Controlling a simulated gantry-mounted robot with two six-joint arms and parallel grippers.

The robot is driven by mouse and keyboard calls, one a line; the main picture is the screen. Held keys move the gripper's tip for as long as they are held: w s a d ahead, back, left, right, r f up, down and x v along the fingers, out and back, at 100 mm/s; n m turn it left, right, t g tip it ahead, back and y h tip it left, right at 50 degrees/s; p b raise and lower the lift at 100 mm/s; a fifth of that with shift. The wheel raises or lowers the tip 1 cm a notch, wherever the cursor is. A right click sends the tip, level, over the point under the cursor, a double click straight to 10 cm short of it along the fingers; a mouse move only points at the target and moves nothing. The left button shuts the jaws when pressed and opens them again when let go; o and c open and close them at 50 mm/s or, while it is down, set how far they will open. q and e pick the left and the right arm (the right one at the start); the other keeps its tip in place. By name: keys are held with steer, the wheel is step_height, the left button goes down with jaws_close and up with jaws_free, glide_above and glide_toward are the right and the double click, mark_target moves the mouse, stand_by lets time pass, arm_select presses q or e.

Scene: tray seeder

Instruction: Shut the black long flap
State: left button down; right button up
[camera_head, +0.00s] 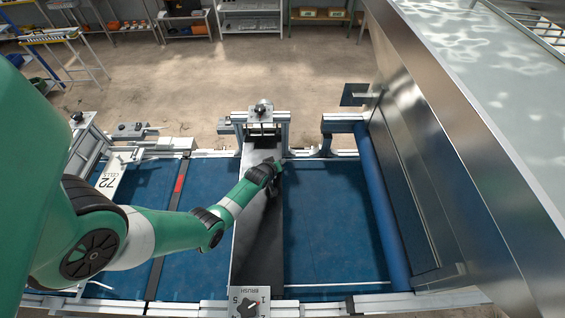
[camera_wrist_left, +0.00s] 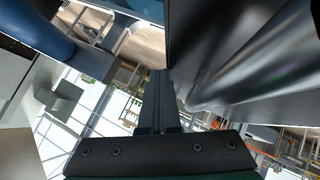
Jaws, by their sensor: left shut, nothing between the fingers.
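The black long flap (camera_head: 262,250) runs as a dark strip across the blue belt in the head view, between the rear bracket and the brush block. My left arm reaches over it from the left. My left gripper (camera_head: 278,178) is at the flap's right edge, near its far end; whether it touches cannot be told. In the left wrist view the shut, empty fingers (camera_wrist_left: 160,95) point at the lower edge of a dark glossy panel (camera_wrist_left: 240,60), which looks like the flap. My right gripper is out of view.
The blue belt (camera_head: 325,225) lies bare right of the flap. A blue roller (camera_head: 383,205) and a tall metal housing (camera_head: 440,130) bound it on the right. The brush block (camera_head: 249,301) stands at the near end, a clamp bracket (camera_head: 262,115) at the far end.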

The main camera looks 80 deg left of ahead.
arm_select(q)
steer(key=shift+r, duration=0.1)
steer(key=shift+r+p, duration=0.35)
steer(key=shift+p, duration=0.05)
steer(key=r+p, duration=0.2)
steer(key=d+r+p, duration=0.1)
steer(key=r, duration=0.1)
steer(key=shift+s+r+p, duration=0.1)
steer(key=shift+r+p, duration=0.15)
steer(key=shift+p, duration=0.1)
steer(key=s+d+r+p, duration=0.1)
steer(key=d+r, duration=0.4)
steer(key=d, duration=0.1)
steer(key=shift+s+r, duration=0.25)
steer(key=shift+r, duration=0.1)
